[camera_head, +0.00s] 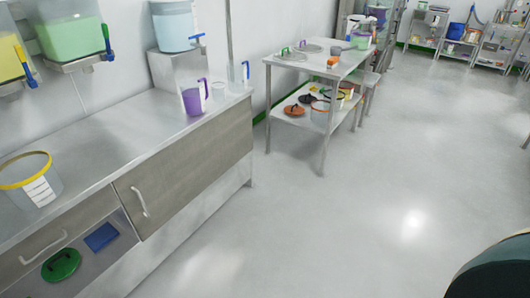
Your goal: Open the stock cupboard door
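A steel-topped counter unit (110,145) runs along the left wall. Its front has a grey-brown wood-look door (190,178) with a steel bar handle (140,202) near its left edge. This door looks closed, flush with the front. To its left is another front panel (80,217) with a bar handle (43,248); the frame cuts it off. Which of these is the stock cupboard door I cannot tell, as no label shows. Neither of my grippers is in view.
A green lid (62,265) and a blue item (101,237) show low at the left. A yellow-rimmed tub (31,180) and a purple jug (193,98) stand on the counter. A steel table (322,68) is beyond. The floor (330,220) before the door is clear.

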